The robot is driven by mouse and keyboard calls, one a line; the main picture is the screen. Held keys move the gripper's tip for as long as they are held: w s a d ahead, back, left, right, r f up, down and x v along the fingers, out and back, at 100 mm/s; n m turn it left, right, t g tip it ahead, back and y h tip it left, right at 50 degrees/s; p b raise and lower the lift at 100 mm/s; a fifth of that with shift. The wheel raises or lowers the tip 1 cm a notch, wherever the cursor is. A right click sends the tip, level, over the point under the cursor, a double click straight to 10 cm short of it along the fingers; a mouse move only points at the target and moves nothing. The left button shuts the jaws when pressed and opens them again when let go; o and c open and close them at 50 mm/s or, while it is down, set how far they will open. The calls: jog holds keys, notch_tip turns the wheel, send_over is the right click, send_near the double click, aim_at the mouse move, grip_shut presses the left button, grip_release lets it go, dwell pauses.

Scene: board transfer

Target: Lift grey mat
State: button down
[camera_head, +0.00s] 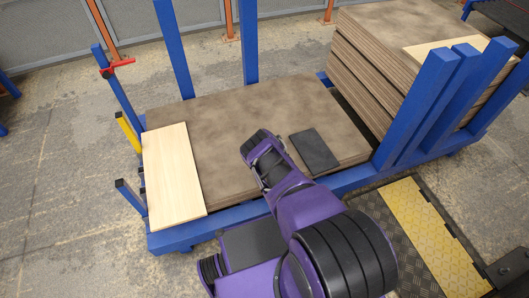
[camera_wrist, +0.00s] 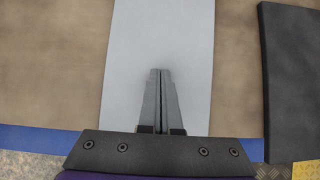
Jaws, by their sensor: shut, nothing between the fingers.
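A pale grey flat piece (camera_wrist: 160,35) lies below my gripper (camera_wrist: 160,75) in the wrist view, running from the top edge down behind the fingers. My arm hides it in the head view. A dark grey mat (camera_head: 314,151) lies flat on the brown board (camera_head: 225,115), just right of my gripper in the head view. The dark mat also shows at the right of the wrist view (camera_wrist: 293,75). The fingers are closed together and empty, pointing at the pale piece. I cannot tell whether they touch it. In the head view the fingertips are hidden.
A light wooden panel (camera_head: 172,178) lies on the brown board's left end. Blue posts (camera_head: 173,50) and a blue frame (camera_head: 180,238) edge the rack. A tall stack of brown boards (camera_head: 370,75) stands at the right. A yellow plate (camera_head: 430,235) lies lower right.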

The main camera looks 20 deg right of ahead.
jog(key=shift+s+d+f, duration=0.1)
jog(key=shift+s+f, duration=0.3)
jog(key=shift+s, duration=0.4)
jog(key=shift+w+r+p, duration=0.2)
jog(key=shift+r+p, duration=0.35)
jog(key=shift+r, duration=0.2)
